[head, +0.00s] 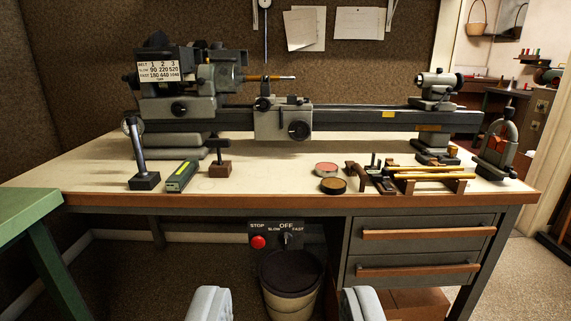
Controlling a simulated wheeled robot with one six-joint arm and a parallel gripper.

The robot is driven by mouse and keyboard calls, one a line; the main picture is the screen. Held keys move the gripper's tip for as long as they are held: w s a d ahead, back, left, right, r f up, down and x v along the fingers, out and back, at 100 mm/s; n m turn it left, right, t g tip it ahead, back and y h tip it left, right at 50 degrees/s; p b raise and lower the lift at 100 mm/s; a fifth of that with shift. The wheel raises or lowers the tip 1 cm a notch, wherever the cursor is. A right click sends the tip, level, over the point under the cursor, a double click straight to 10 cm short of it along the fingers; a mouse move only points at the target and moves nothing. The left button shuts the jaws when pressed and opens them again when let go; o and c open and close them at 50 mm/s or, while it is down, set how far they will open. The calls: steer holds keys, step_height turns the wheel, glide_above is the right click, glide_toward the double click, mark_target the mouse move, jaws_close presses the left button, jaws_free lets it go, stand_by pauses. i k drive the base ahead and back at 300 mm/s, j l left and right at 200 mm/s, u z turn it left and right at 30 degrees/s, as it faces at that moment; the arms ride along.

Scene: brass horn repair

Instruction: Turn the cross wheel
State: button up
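A small lathe stands on the workbench in the head view. Its grey carriage (272,121) sits mid-bed and bears a round dark wheel (299,130) on its front face. A smaller dark knob (263,104) sits higher on the carriage. I cannot tell for sure which of the two is the cross wheel. My gripper (285,305) shows as two pale fingers at the bottom edge, wide apart with nothing between them. It is well short of the bench and below the lathe, touching neither wheel.
The bench top (270,180) has free room before the carriage. A lamp-like stand (140,160), a green box (181,176), two round tins (333,185) and a tool rack (430,185) stand along it. A switch panel (277,235) and bin (291,280) are below. A green table (30,212) is left.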

mark_target(263, 105)
steer(key=i+j, duration=0.2)
steer(key=i, duration=0.25)
steer(key=i+j, duration=0.15)
steer(key=i, duration=0.25)
